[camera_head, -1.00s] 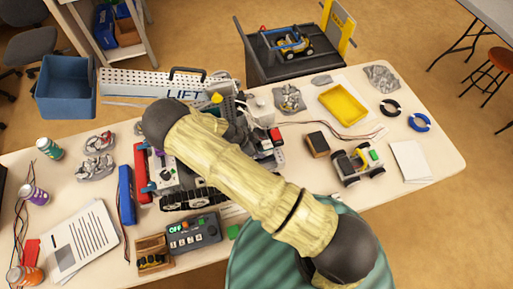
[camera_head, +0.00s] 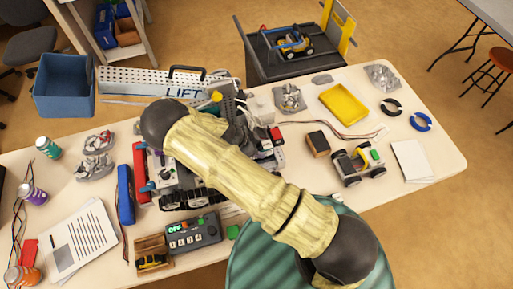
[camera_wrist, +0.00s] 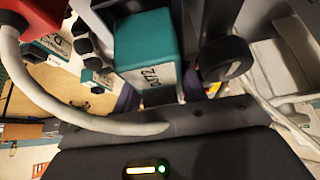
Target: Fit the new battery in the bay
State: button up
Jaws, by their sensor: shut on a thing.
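A wheeled and tracked robot (camera_head: 178,188) with red parts stands on the table in the head view, partly hidden under my arm. In the wrist view a teal block (camera_wrist: 145,38) with a white label, which looks like the new battery, is at the upper middle. Purple finger parts show beside its lower end, and my gripper (camera_wrist: 158,92) appears shut on it. A red connector (camera_wrist: 28,22) with a thick grey cable is at the upper left. The bay is not clearly seen. In the head view my arm hides the gripper and battery.
A long blue pack (camera_head: 125,195) and a grey control box (camera_head: 193,235) lie near the robot. A yellow tray (camera_head: 344,102), a small wheeled car (camera_head: 357,165) and a dark-topped block (camera_head: 318,143) are to the right. The white table (camera_head: 435,165) has free room at its right end.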

aim_at(260, 144)
jog(key=shift+f+b, duration=0.65)
jog(key=shift+b, duration=0.25)
dwell(1.1)
jog(key=shift+s+d+f+b, duration=0.2)
jog(key=shift+s+f+b, duration=0.35)
jog(key=shift+f+b, duration=0.4)
dwell(0.9)
jog(key=o, duration=1.2)
jog(key=shift+r, duration=0.1)
jog(key=shift+o, duration=0.7)
jog(key=shift+w+r+p, duration=0.25)
jog(key=shift+r+p, duration=0.35)
jog(key=shift+r, duration=0.45)
jog(key=shift+w+a+r+p, duration=0.15)
jog(key=shift+r+p, duration=0.4)
jog(key=shift+r, duration=0.5)
jog(key=shift+w+r+p, duration=0.1)
jog(key=shift+r+p, duration=0.45)
jog(key=shift+r, duration=0.5)
jog(key=shift+r+p, duration=0.3)
jog(key=shift+r, duration=0.25)
